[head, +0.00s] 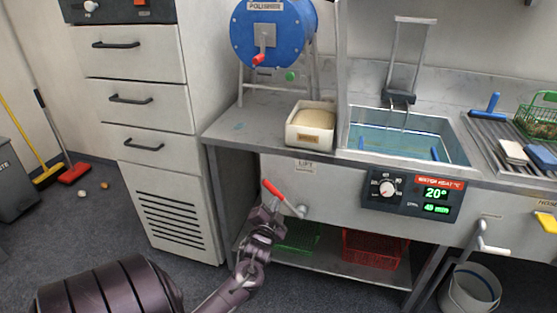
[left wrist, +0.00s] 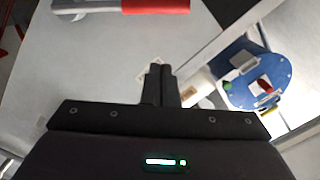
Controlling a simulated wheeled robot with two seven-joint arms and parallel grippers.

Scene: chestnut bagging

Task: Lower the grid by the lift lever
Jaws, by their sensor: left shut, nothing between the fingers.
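The lift lever has a red grip (head: 272,189) and a grey shaft. It slants up to the left from its pivot on the bench front, below the "LIFT" label (head: 306,167). Its red grip also shows at the top edge of the left wrist view (left wrist: 155,6). My left gripper (head: 271,205) is beside the lever, just below the red grip in the head view. Its fingers (left wrist: 158,70) are together and empty, with a gap to the grip in the wrist view. A metal lift frame (head: 427,50) stands over the water tank (head: 372,142); I cannot make out the grid clearly. My right gripper is out of view.
A control panel (head: 412,194) shows 20° and a green mm reading. A blue polisher drum (head: 272,35) and a cream box (head: 311,127) stand on the bench. Green (head: 297,237) and red (head: 374,247) crates lie on the shelf below. A drawer cabinet (head: 150,130) stands left.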

